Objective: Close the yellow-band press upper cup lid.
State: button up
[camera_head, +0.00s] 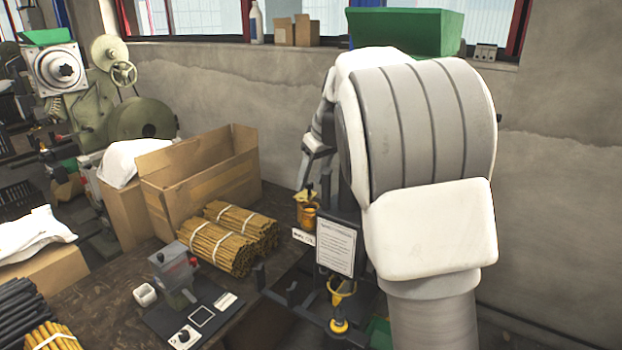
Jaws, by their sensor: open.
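The press (350,215) is a dark upright frame, partly hidden behind my arm. A small amber upper cup (308,216) sits on its left side. A yellowish lid (304,196) with a dark knob shows at the top of this cup and looks raised, though it is too small to be sure. A lower yellow cup-like part (341,290) hangs below the paper sheet, with a yellow round base under it. My gripper (307,178) is partly hidden by my big white and grey arm link. It is open, above the upper cup and apart from it.
A white paper sheet (336,247) is fixed to the press front. Left of it on the dark bench (120,290) are bundled yellow rods (215,246), an open cardboard box (200,175) and a small grey device (175,272). A green bin (405,30) stands on the sill behind.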

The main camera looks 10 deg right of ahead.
jog(key=shift+w+f, duration=0.1)
jog(key=shift+f, duration=0.15)
grip_shut()
